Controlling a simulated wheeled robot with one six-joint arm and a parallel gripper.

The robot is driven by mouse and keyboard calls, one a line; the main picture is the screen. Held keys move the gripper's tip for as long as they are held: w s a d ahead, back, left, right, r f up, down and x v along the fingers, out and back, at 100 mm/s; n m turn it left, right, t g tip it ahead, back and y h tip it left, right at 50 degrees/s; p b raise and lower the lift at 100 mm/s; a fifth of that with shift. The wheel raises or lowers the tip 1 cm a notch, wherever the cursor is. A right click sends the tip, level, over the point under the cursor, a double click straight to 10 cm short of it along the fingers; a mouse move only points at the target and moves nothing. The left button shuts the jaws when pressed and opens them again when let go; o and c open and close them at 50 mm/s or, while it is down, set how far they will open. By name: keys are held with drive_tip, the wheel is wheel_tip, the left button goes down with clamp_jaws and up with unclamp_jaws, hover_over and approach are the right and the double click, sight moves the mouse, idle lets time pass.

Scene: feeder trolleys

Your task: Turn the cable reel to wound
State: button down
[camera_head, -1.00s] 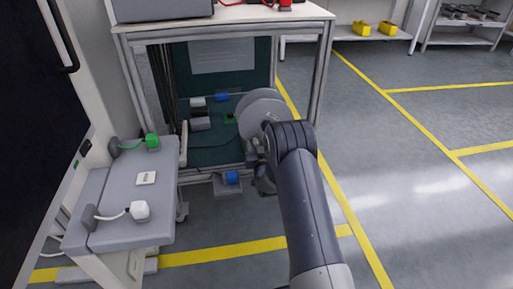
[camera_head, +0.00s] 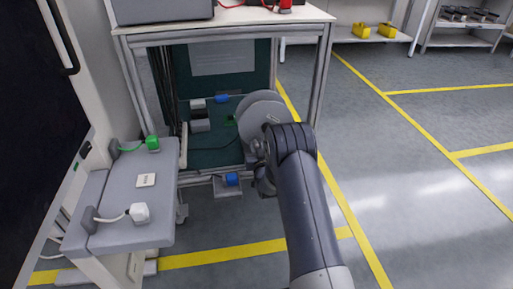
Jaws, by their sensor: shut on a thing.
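The cable reel (camera_head: 262,107) is a pair of grey discs on the right side of the trolley (camera_head: 224,31), below its top. My gripper (camera_head: 262,150) is at the reel's lower front, shut on some part of the reel; my dark arm (camera_head: 306,215) comes up from below and hides the contact and part of the disc. Which part is held cannot be made out. A blue connector (camera_head: 222,99) on a cable lies inside the trolley, left of the reel.
A grey side shelf (camera_head: 132,210) at left carries a green plug (camera_head: 152,143) and a white plug (camera_head: 139,212). A blue plug (camera_head: 232,179) sits on a small bracket under the trolley. Floor to the right is clear, with yellow lines.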

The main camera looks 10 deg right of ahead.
drive_tip(key=shift+a+r+m, duration=0.4)
drive_tip(key=shift+m, duration=0.4)
drive_tip(key=shift+a+r+m, duration=0.35)
drive_tip(key=shift+a+m, duration=0.05)
drive_tip(key=shift+m, duration=0.4)
drive_tip(key=c, duration=1.3)
unclamp_jaws()
drive_tip(key=shift+o, duration=0.2)
drive_tip(key=s+p, duration=0.3)
drive_tip(key=s, duration=0.8)
